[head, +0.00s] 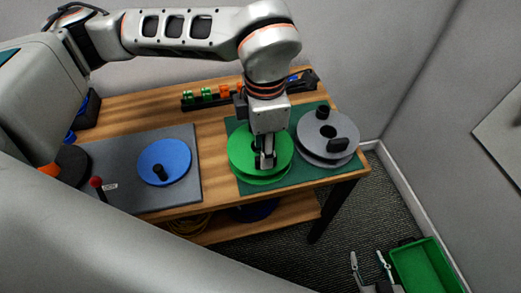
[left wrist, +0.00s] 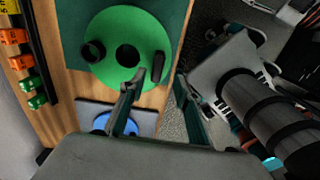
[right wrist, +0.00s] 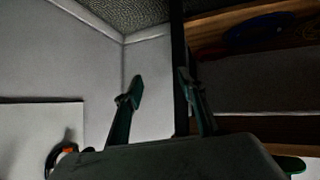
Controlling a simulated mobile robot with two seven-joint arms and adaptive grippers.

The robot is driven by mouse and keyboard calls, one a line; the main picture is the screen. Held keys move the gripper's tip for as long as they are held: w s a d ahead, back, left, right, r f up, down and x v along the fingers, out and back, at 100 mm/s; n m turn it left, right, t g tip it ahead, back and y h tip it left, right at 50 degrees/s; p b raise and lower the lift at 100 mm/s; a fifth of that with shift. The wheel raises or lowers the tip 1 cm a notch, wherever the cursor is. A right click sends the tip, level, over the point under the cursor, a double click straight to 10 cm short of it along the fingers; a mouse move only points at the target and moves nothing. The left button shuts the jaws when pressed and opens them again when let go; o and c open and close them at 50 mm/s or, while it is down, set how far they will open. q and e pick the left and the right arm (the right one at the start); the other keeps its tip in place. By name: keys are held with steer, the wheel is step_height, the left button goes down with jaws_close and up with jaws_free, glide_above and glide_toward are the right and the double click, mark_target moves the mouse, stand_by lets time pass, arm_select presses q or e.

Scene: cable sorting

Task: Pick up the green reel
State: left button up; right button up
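The green reel (head: 243,152) lies on the dark green mat (head: 235,124) at the table's right part. In the left wrist view the green reel (left wrist: 125,25) shows a centre hole, a black round post and a black grip near its rim. My left gripper (head: 265,162) is over the reel, pointing down and hiding part of it. In its wrist view the left gripper (left wrist: 160,80) is open, with the black grip (left wrist: 158,68) appearing between its fingertips; contact cannot be told. My right gripper (head: 369,260) is open and empty, low beside the table; its fingers (right wrist: 159,85) are apart.
A grey reel (head: 315,149) lies right of the green one. A blue reel (head: 152,157) lies on a grey mat (head: 125,148) at left, near a red-knobbed lever (head: 97,183). Clips (head: 206,94) line the back edge. A green bin (head: 428,268) stands lower right.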

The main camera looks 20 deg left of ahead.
mark_target(245, 164)
arm_select(q)
steer(key=f, duration=0.2)
steer(key=w+f, duration=0.1)
steer(key=f, duration=0.1)
steer(key=shift+d+f, duration=0.1)
steer(key=shift+f, duration=0.2)
jaws_close()
steer(key=shift+r, duration=0.1)
